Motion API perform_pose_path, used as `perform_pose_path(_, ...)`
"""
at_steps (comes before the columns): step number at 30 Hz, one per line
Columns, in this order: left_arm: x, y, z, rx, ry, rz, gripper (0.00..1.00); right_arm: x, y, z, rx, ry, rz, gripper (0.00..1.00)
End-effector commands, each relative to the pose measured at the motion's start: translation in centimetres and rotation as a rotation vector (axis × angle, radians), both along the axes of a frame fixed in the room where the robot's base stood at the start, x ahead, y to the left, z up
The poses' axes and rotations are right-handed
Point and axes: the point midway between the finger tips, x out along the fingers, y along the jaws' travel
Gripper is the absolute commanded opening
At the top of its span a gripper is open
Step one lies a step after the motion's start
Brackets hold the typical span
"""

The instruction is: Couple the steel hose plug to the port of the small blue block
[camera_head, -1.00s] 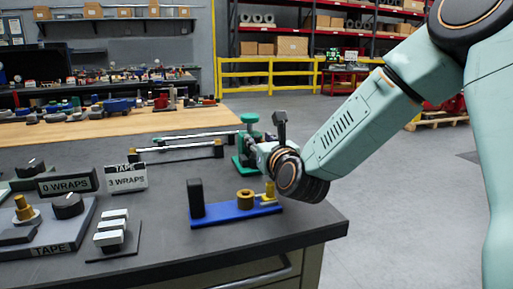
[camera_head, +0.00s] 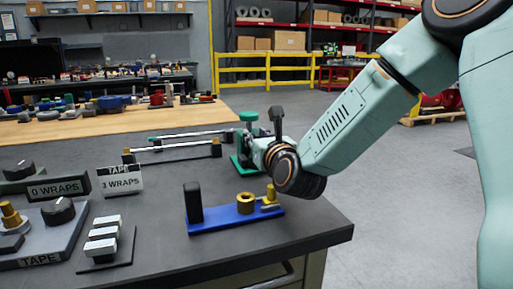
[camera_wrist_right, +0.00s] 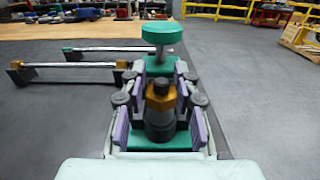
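The small blue block (camera_head: 225,221) lies on the dark bench near its right edge, with a black post at its left end and a brass ring-shaped port (camera_head: 245,203) near its middle. A small brass piece shows at its right end. My right gripper (camera_wrist_right: 160,115) is behind the block at a green stand (camera_head: 242,160) with a round green top. In the right wrist view its fingers are open, on both sides of a brass fitting with a dark grey end (camera_wrist_right: 160,112), with gaps visible. I cannot tell whether this fitting is the steel hose plug. My left gripper is not in view.
Two long silver bars (camera_head: 180,148) on small end supports lie left of the green stand. Signs (camera_head: 120,180), a grey tape fixture (camera_head: 70,235) and silver blocks (camera_head: 103,238) occupy the bench's left. Bench surface is clear in front of the blue block.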

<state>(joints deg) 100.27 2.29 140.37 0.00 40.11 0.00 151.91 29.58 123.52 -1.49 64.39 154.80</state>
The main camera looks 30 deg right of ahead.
Motion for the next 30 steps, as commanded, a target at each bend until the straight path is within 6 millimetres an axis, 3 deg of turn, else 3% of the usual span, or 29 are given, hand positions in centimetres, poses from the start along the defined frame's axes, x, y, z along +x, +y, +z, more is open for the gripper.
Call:
perform_pose_path(9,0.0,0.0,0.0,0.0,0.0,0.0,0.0,0.1,0.0,-0.1,0.002,0.003,0.0,0.0)
perform_pose_path(24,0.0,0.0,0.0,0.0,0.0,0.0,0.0,0.2,-0.1,0.0,0.002,0.003,-0.001,0.0)
perform_pose_path(30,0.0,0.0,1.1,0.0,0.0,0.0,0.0,0.2,-0.1,2.8,0.0,-0.003,-0.001,0.0)
